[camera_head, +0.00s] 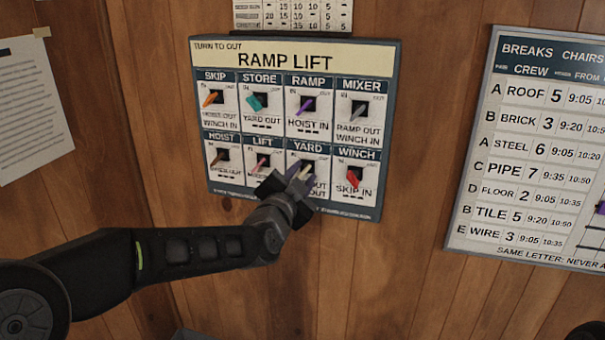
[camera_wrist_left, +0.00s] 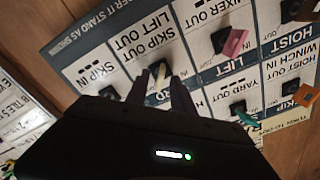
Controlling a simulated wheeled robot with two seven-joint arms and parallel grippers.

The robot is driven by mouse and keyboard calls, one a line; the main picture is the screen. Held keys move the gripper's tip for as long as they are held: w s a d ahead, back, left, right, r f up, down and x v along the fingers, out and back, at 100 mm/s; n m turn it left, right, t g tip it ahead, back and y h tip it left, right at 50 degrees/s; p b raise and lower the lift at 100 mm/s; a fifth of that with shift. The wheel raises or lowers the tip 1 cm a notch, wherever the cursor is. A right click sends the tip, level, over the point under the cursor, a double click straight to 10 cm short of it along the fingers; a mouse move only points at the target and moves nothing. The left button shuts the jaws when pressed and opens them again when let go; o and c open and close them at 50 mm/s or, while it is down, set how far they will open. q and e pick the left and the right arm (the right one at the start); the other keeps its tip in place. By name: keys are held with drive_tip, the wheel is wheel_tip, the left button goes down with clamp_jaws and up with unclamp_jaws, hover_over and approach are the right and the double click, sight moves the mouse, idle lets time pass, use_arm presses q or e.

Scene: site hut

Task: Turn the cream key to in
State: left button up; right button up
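The cream key (camera_head: 305,172) is in the YARD switch, bottom row, third from left on the RAMP LIFT panel (camera_head: 385,130). My left gripper (camera_head: 298,185) is at this switch and hides part of its plate. In the left wrist view the cream key (camera_wrist_left: 159,72) shows just ahead of the gap between the two dark fingertips (camera_wrist_left: 160,88). The fingers are apart, one on each side of the key's line, with no clear contact. The key's exact angle is hard to tell.
The red key (camera_head: 352,178) is close on the right and the pink key (camera_head: 260,163) on the left. The purple key (camera_head: 305,105) is above. A crew board (camera_head: 480,150) hangs right and a paper sheet (camera_head: 30,110) left.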

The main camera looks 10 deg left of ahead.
use_arm(q)
drive_tip(key=shift+w, duration=0.3)
clamp_jaws()
idle(0.5)
